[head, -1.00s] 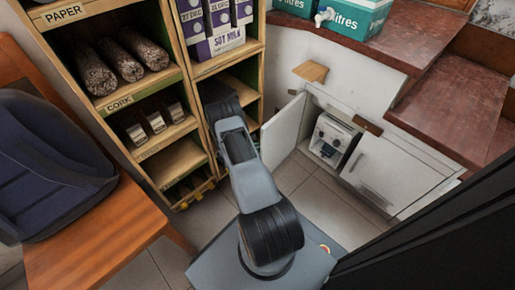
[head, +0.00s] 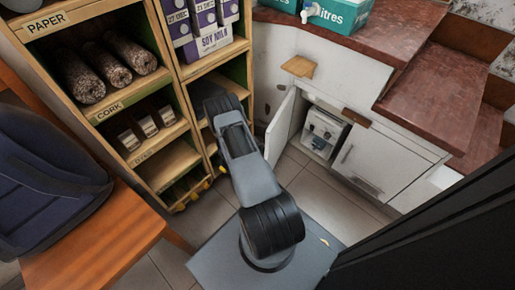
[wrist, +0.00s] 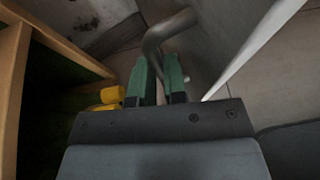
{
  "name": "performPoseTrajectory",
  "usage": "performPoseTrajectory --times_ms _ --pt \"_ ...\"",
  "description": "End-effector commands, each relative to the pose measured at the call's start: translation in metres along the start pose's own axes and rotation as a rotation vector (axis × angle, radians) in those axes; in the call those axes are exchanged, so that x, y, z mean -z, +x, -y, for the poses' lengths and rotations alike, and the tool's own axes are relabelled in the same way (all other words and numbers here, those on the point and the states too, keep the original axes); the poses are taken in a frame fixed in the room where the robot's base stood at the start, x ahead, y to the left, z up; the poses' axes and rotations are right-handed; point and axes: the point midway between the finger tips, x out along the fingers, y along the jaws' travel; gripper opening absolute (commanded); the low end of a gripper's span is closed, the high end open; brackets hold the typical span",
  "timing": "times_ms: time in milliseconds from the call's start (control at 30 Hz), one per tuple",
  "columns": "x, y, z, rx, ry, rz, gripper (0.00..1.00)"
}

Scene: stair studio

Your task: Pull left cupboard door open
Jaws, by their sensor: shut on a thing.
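The left cupboard door (head: 281,127) is white and stands swung out from the cupboard in the head view, with the opening behind it exposed. In the wrist view the door's grey face (wrist: 222,40) rises at the right, with a pale edge. My gripper (wrist: 160,72) has green fingers, shut on the bent metal handle (wrist: 168,27) of this door. In the head view my own arm hides the gripper and the handle.
A white appliance (head: 322,132) sits inside the cupboard. The right cupboard door (head: 375,164) is closed. A wooden shelf (head: 158,151) stands close at left, with yellow items (wrist: 110,97) low beside my gripper. Tiled floor (head: 320,205) is clear in front of the cupboard.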

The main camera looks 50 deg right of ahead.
Motion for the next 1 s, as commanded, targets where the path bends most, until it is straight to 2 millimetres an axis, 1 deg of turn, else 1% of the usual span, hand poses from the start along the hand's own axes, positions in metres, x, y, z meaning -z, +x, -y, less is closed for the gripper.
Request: performPoseTrajectory --times_ms 167,200,400,467,667,767,867,1000 --pt "0.0 -0.001 0.0 0.0 0.001 0.002 0.0" --pt "0.0 -0.001 0.0 0.0 0.001 0.002 0.14" --pt "0.0 0.0 0.001 0.002 0.001 0.001 0.34" --pt "0.0 0.0 0.001 0.002 0.001 0.001 0.38" --pt "0.0 0.0 0.001 0.002 0.0 0.0 0.38" --pt "-0.001 -0.004 0.0 0.001 0.0 0.0 0.38" --pt "-0.002 -0.016 0.0 0.0 -0.001 0.0 0.38" --pt "-0.003 -0.043 -0.001 -0.004 -0.003 0.0 0.38"
